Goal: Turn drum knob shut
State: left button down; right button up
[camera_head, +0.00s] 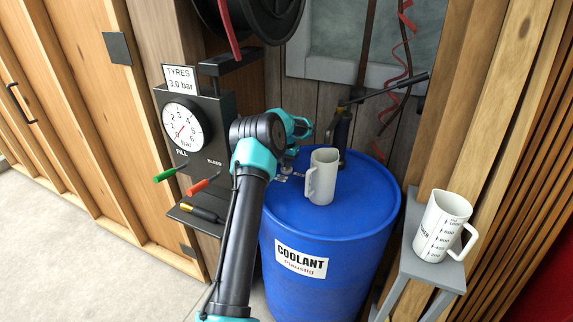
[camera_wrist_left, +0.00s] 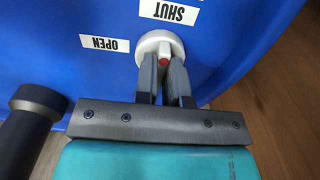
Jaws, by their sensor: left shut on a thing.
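The blue coolant drum (camera_head: 345,235) stands upright in the middle of the head view. In the left wrist view the round white drum knob (camera_wrist_left: 151,43) with a red mark sits on the blue surface. A SHUT label (camera_wrist_left: 170,11) lies above the knob and an OPEN label (camera_wrist_left: 104,43) to its left. The red mark faces my gripper, toward neither label. My left gripper (camera_wrist_left: 166,68) is shut on the knob. In the head view my left arm reaches over the drum's top and hides most of the knob area. My right gripper is in neither view.
A white jug (camera_head: 322,175) stands on the drum close to my left arm. A measuring jug (camera_head: 443,226) stands on a grey stand at right. A gauge panel (camera_head: 196,135) with green and red handles is at left. A dark cylinder (camera_wrist_left: 36,105) is left of my gripper.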

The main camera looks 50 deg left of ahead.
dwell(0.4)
pick_arm(q)
jog(key=c, duration=1.2)
grip_release()
notch_tip(320, 180, up, 17)
jog(key=shift+r, duration=0.2)
